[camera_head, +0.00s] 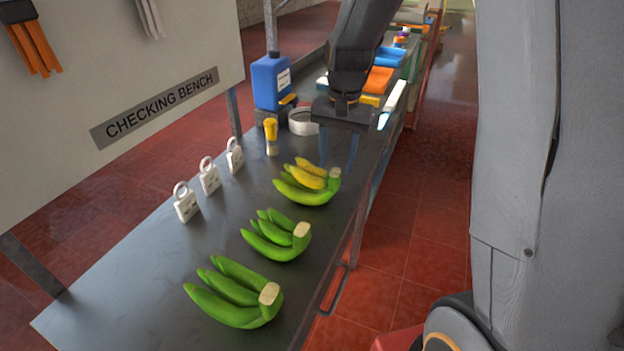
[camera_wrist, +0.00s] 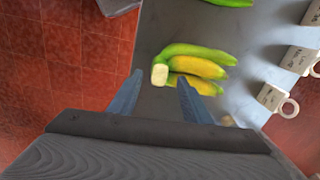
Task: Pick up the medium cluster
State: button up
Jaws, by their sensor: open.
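Three banana clusters lie in a row on the grey bench. The near green cluster (camera_head: 235,294) looks largest, and the middle green cluster (camera_head: 274,236) looks smallest. The far cluster (camera_head: 304,183), green with yellow fingers, looks in between, so it seems to be the medium one. Its cut stem faces the bench's right edge. My gripper (camera_head: 337,160) is open and empty, above and just behind the far cluster. In the wrist view the far cluster (camera_wrist: 195,62) lies ahead, its pale stem end appearing between my two fingertips (camera_wrist: 159,79). I cannot tell the exact height gap.
White ring-topped tags (camera_head: 209,178) stand left of the clusters. A yellow-capped bottle (camera_head: 271,137), a white ring-shaped roll (camera_head: 302,122) and a blue jug (camera_head: 271,81) stand behind. Orange and blue trays (camera_head: 379,80) lie farther back. Red tiled floor is right of the bench.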

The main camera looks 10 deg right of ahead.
jog(key=shift+f, duration=1.2)
grip_shut()
jog(key=shift+r, duration=0.1)
